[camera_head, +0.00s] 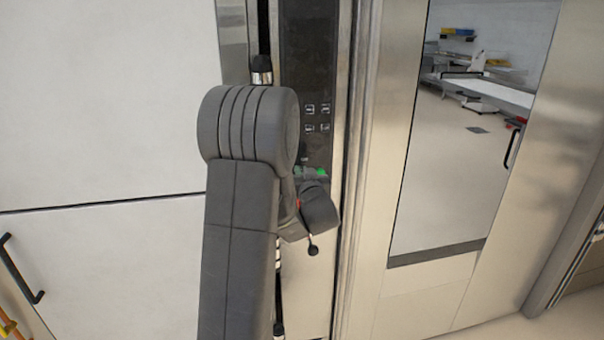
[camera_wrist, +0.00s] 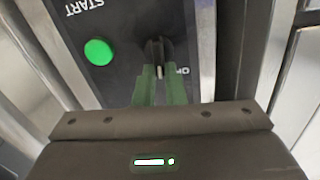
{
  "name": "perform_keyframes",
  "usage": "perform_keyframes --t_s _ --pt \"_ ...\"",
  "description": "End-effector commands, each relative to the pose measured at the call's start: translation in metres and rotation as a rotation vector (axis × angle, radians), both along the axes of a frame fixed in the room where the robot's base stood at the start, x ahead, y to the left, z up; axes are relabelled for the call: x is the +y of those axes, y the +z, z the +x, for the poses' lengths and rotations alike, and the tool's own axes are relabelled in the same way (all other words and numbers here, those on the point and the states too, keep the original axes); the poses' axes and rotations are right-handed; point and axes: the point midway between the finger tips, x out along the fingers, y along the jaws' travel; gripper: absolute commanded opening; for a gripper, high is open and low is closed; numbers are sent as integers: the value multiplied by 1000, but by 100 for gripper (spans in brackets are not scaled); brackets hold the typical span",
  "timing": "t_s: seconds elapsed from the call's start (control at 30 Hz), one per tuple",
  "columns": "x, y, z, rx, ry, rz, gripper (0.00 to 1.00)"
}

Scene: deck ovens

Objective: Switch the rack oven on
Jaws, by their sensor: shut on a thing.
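The rack oven (camera_head: 437,290) has a steel front with a dark control panel (camera_head: 308,65) on its left side. In the wrist view the panel carries a black rotary switch (camera_wrist: 155,48) beside a round green button (camera_wrist: 98,52) marked START, which appears upside down. My gripper (camera_wrist: 160,78) has its two green fingers shut on the switch's knob, with a pale mark between them. Lettering beside the switch is partly hidden by a finger. In the head view my arm hides the knob and fingertips; a green spot (camera_head: 321,172) shows low on the panel.
A tall glass pane (camera_head: 450,140) in the steel front is right of the panel and shows a room with tables. White panels (camera_head: 100,100) with a black handle (camera_head: 20,270) stand at left. Pale floor shows at lower right.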

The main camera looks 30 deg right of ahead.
Motion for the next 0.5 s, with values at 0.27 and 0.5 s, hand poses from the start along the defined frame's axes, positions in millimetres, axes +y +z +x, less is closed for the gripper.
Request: perform_keyframes --t_s 0.27,0.5 --pt "-3 -3 -1 -46 -1 187 0" --pt "-6 -2 -2 -88 -1 366 0"
